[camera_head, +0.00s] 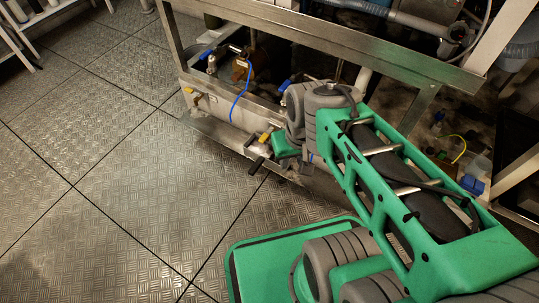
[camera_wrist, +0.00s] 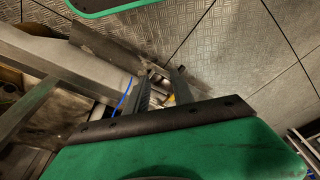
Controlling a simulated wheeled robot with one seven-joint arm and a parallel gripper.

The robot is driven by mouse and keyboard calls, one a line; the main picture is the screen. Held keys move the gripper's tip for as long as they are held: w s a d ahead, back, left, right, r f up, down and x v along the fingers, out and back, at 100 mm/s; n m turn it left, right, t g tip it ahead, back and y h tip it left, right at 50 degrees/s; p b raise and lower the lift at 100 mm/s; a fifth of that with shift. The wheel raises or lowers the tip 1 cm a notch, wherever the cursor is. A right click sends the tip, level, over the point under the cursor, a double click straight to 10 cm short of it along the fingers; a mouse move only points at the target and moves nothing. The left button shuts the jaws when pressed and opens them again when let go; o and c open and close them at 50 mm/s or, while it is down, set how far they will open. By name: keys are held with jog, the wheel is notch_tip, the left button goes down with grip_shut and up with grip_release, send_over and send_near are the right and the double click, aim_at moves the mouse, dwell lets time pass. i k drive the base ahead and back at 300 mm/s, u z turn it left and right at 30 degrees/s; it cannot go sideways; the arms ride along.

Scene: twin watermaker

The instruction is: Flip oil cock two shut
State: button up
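Small cocks sit along a steel tank (camera_head: 215,105) low in the frame. One yellow handle (camera_head: 188,90) is at its left end and another yellow handle (camera_head: 265,137) is at its right end, close to my gripper. Which of them is oil cock two I cannot tell. My gripper (camera_head: 253,153) has its two dark fingers apart at the right end of the tank. In the wrist view the fingers of my gripper (camera_wrist: 164,72) are also apart, with a small yellow part (camera_wrist: 171,98) showing between them. Whether they touch it is unclear.
A blue cable (camera_head: 238,92) hangs over the tank front. Blue-handled valves (camera_head: 284,85) stand behind it. A steel frame rail (camera_head: 330,45) runs above the tank. The tread-plate floor (camera_head: 110,190) at left is clear.

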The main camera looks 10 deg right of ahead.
aim_at(263, 139)
jog(key=z, duration=0.05)
jog(key=k, duration=0.55)
jog(key=u, duration=0.5)
jog(key=i, duration=0.9)
jog(key=u, duration=0.4)
